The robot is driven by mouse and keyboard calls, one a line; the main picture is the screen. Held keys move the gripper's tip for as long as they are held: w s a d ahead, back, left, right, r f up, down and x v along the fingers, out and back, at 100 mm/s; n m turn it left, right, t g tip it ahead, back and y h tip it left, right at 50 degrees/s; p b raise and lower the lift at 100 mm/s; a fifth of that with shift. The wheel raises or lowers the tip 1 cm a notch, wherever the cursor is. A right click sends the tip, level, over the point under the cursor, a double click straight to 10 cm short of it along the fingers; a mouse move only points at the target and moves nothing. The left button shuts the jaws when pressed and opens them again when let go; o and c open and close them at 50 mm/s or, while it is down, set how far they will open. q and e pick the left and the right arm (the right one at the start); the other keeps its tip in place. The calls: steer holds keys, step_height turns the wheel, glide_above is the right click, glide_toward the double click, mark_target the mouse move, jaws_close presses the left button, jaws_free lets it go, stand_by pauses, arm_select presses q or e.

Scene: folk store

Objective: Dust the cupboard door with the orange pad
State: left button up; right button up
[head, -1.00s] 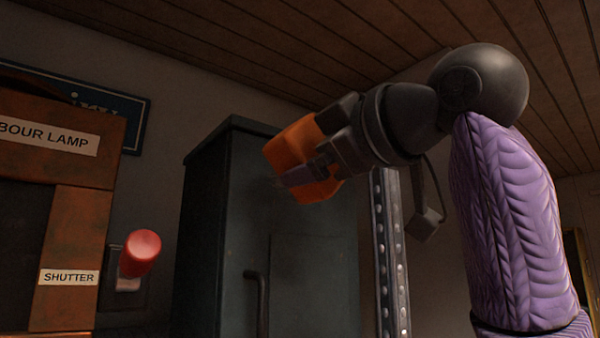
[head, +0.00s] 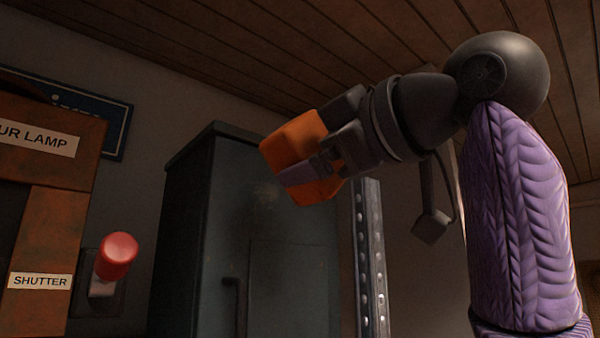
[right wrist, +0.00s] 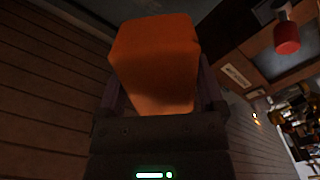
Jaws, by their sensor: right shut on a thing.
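The orange pad (head: 294,150) is a block held in my right gripper (head: 312,172), in front of the upper right part of the dark cupboard in the head view. The right gripper is shut on it; the pad (right wrist: 155,62) also fills the middle of the right wrist view between the fingers. The cupboard door (head: 285,268) is dark grey-green with a vertical handle (head: 236,305) low down. A pale dusty smudge (head: 268,192) shows on the door, left of and below the pad. I cannot tell whether the pad touches the door. My left gripper is not in view.
A red-knobbed lever (head: 118,253) sticks out left of the cupboard. Beside it is a rusty brown cabinet (head: 50,220) with lamp and shutter labels. A perforated metal post (head: 371,260) stands right of the cupboard. The plank ceiling (head: 300,45) is above.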

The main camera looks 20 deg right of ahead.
steer(key=p, duration=0.2)
glide_toward(250, 195)
steer(key=shift+x, duration=2.1)
steer(key=shift+p+x, duration=0.5)
steer(key=shift+x, duration=0.45)
steer(key=d, duration=0.2)
steer(key=w+d+p, duration=0.1)
steer(key=d, duration=0.1)
steer(key=shift+w, duration=0.1)
steer(key=shift+w+r+p, duration=0.1)
steer(key=shift+p, duration=0.25)
steer(key=shift+s+a+b, duration=0.1)
steer(key=shift+s+a, duration=0.15)
steer(key=shift+a, duration=0.45)
steer(key=shift+s+a+b, duration=0.1)
steer(key=shift+s+a, duration=0.15)
steer(key=shift+a, duration=0.45)
steer(key=shift+s+a+b, duration=0.1)
steer(key=shift+s+a, duration=0.1)
steer(key=shift+a, duration=0.45)
